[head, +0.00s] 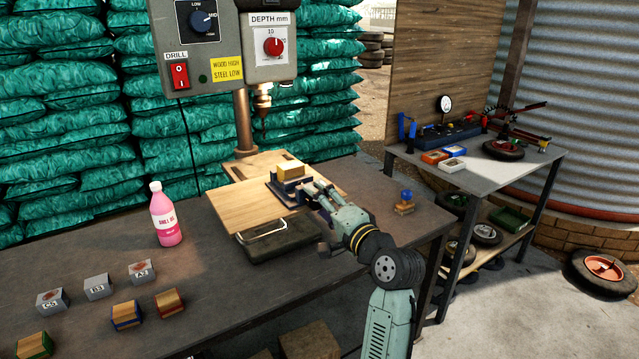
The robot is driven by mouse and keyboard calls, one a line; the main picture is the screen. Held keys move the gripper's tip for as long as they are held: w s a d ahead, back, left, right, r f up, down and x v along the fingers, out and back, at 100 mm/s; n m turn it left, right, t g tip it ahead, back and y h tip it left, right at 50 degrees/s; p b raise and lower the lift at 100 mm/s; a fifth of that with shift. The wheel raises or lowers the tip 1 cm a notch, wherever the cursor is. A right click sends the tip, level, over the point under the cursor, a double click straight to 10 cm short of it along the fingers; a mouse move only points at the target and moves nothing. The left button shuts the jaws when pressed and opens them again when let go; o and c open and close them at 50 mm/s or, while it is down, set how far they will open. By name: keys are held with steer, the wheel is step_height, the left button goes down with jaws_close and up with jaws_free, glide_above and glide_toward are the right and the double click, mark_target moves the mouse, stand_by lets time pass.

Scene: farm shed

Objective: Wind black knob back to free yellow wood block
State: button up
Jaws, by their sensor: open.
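The yellow wood block (291,169) sits in a dark blue-grey vise (287,194) on the wooden board (248,204) under the drill press. My gripper (313,190) reaches in from the right, low and close to the front right end of the vise. It is open. The black knob cannot be made out; my fingers cover the end of the vise where they meet it. I cannot tell whether the fingers touch the knob.
The drill chuck (262,100) hangs behind and above the vise. A pink bottle (165,216) stands left. Labelled grey blocks (97,287) and wood blocks (127,314) sit front left. A blue-topped piece (405,203) stands right.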

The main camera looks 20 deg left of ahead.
steer(key=m+b, duration=0.1)
steer(key=m, duration=1.4)
steer(key=c, duration=1.3)
